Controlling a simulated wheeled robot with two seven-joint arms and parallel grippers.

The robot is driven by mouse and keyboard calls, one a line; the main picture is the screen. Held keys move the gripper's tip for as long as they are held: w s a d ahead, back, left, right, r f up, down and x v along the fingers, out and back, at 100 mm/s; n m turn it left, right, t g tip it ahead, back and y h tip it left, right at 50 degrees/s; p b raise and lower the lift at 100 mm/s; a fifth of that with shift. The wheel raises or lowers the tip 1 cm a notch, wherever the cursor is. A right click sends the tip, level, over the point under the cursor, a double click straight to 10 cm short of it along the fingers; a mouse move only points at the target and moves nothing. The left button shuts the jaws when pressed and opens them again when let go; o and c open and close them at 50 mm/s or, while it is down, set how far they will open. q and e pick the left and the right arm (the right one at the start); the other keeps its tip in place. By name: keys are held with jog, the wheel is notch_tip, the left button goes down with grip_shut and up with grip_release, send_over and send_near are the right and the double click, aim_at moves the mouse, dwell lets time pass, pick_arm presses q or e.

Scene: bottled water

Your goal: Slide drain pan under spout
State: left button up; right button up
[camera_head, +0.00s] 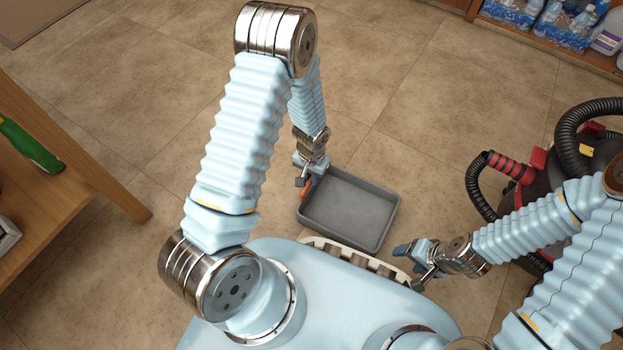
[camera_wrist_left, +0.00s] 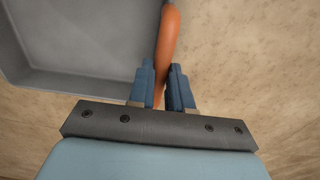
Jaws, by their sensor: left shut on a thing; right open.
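The grey drain pan (camera_head: 345,210) lies on the tiled floor just in front of my base. It is a shallow, empty rectangular tray with an orange handle (camera_head: 306,190) on its left side. My left gripper (camera_head: 303,178) is shut on that handle at the pan's upper left. In the left wrist view the orange handle (camera_wrist_left: 167,45) runs between the two blue fingers (camera_wrist_left: 161,88), with the pan's grey wall (camera_wrist_left: 85,83) to the left. My right gripper (camera_head: 410,265) is open and empty, just right of the pan's lower right corner. No spout can be made out.
A black and red machine with a ribbed hose (camera_head: 480,190) stands at the right. A wooden table (camera_head: 75,165) with a green object is at the left. A shelf with bottled water (camera_head: 560,25) is at the upper right. The floor beyond the pan is clear.

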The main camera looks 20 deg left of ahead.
pick_arm(q)
grip_shut()
jog(key=s+d+b, duration=0.1)
jog(key=d+b, duration=0.1)
jog(key=d, duration=2.3)
jog(key=shift+s+d, duration=0.25)
jog(key=shift+s, duration=0.05)
dwell(0.6)
jog(key=o, duration=0.7)
grip_release()
jog(key=shift+c, duration=0.2)
jog(key=shift+a, duration=0.1)
notch_tip(320, 180, up, 14)
jog(key=p, duration=0.3)
jog(key=shift+p, duration=0.3)
